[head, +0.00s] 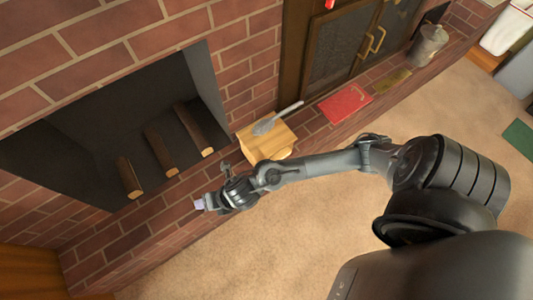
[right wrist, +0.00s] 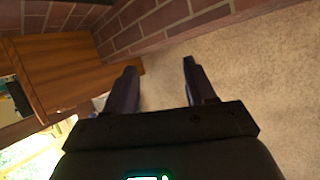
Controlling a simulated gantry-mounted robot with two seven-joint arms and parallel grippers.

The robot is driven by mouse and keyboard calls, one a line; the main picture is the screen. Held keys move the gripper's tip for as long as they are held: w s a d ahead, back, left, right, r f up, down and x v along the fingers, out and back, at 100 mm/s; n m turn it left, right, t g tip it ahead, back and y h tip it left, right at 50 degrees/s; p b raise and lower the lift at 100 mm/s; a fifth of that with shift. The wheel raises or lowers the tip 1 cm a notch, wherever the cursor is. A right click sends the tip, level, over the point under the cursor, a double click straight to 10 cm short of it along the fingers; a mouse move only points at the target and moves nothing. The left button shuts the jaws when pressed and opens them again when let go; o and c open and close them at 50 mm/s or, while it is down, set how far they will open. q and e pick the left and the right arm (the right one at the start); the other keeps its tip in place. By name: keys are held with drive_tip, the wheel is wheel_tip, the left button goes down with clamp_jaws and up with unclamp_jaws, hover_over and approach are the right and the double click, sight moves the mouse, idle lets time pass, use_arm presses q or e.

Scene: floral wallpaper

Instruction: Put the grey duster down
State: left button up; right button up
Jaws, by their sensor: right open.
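The grey duster (head: 266,126) lies on top of a light wooden block (head: 262,148) on the brick ledge in the head view, its pale handle pointing up and right. My right gripper (head: 200,204) is below and left of the block, apart from the duster, over the front of the ledge. In the right wrist view my right gripper (right wrist: 160,78) shows two dark fingers spread apart with nothing between them. The duster is not seen in the right wrist view. My left gripper is not in view.
A brick fireplace with several logs (head: 160,150) is behind the ledge. A red book (head: 345,102) and a metal bucket (head: 428,45) sit further right along it. The carpet (head: 290,235) in front is clear. A wooden cabinet (right wrist: 65,65) shows in the right wrist view.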

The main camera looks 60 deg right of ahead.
drive_tip(key=s+d+r+m+g+h, duration=0.1)
drive_tip(key=s+d+m, duration=0.3)
drive_tip(key=m, duration=0.9)
drive_tip(key=s+d+r+m+g+h, duration=0.1)
drive_tip(key=s+d+m, duration=0.4)
drive_tip(key=s+m, duration=0.6)
wheel_tip(320, 180, up, 2)
drive_tip(key=shift+d+r+m+g+h, duration=0.15)
drive_tip(key=shift+d+m+g+h, duration=0.2)
drive_tip(key=shift+m+g, duration=0.65)
drive_tip(key=shift+w, duration=0.1)
wheel_tip(320, 180, up, 48)
drive_tip(key=p, duration=4.8)
wheel_tip(320, 180, down, 75)
drive_tip(key=b, duration=7.4)
drive_tip(key=shift+b, duration=0.4)
drive_tip(key=shift+r, duration=0.15)
